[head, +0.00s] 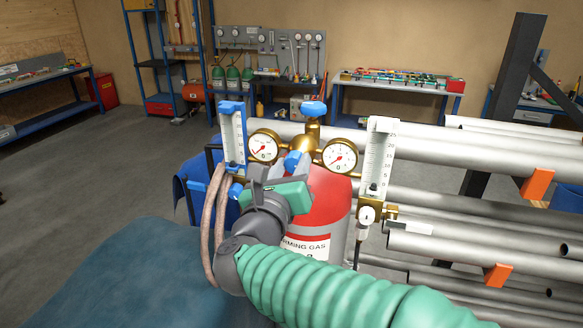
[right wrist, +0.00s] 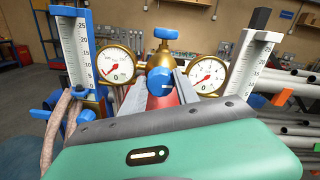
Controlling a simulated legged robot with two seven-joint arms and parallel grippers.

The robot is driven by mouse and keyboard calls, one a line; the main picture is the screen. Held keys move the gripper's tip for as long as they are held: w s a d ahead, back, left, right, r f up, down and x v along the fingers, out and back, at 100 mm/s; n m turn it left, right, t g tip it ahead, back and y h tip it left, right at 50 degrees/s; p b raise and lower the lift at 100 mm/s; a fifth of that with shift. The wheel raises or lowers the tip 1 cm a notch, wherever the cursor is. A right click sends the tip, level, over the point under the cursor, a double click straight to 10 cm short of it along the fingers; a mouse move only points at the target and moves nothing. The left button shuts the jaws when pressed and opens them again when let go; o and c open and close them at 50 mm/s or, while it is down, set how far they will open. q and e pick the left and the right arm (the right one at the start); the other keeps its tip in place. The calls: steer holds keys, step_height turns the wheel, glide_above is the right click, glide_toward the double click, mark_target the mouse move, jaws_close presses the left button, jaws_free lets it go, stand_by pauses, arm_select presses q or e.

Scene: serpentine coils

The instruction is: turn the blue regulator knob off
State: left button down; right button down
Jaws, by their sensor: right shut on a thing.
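The blue regulator knob (head: 296,161) sits at the front of the brass regulator, between two round gauges. In the right wrist view the knob (right wrist: 159,80) shows between the two grey fingers, with a pale mark on its face. My right gripper (head: 284,170) comes up from below, its green arm crossing the lower picture, and is shut on the knob. The fingers hide part of the knob's sides. Both gauge needles, on the left gauge (head: 264,146) and the right gauge (head: 340,156), point to the lower left. My left gripper is not in view.
A blue top valve (head: 313,108) stands above the regulator on the red and grey gas cylinder (head: 331,205). Flowmeter tubes flank it, a blue one (head: 233,135) left and a white one (head: 380,150) right. A brown hose (head: 207,225) hangs left. Metal pipes (head: 470,205) fill the right.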

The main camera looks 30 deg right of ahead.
steer(key=shift+f+n+b, duration=0.15)
steer(key=shift+n+b, duration=0.15)
steer(key=shift+n, duration=1.7)
steer(key=n, duration=0.3)
steer(key=shift+w+n, duration=0.1)
steer(key=shift+n, duration=0.2)
steer(key=n+p, duration=0.1)
steer(key=n, duration=0.3)
steer(key=shift+g+p, duration=0.3)
steer(key=shift+p, duration=0.1)
steer(key=n+p, duration=0.2)
steer(key=n, duration=0.3)
steer(key=shift+a, duration=0.1)
steer(key=c, duration=1.1)
jaws_free()
steer(key=shift+w, duration=0.1)
steer(key=shift+c, duration=0.2)
steer(key=shift+o, duration=1.1)
steer(key=shift+w+f, duration=0.1)
steer(key=shift+w+d, duration=0.1)
steer(key=shift+d, duration=0.15)
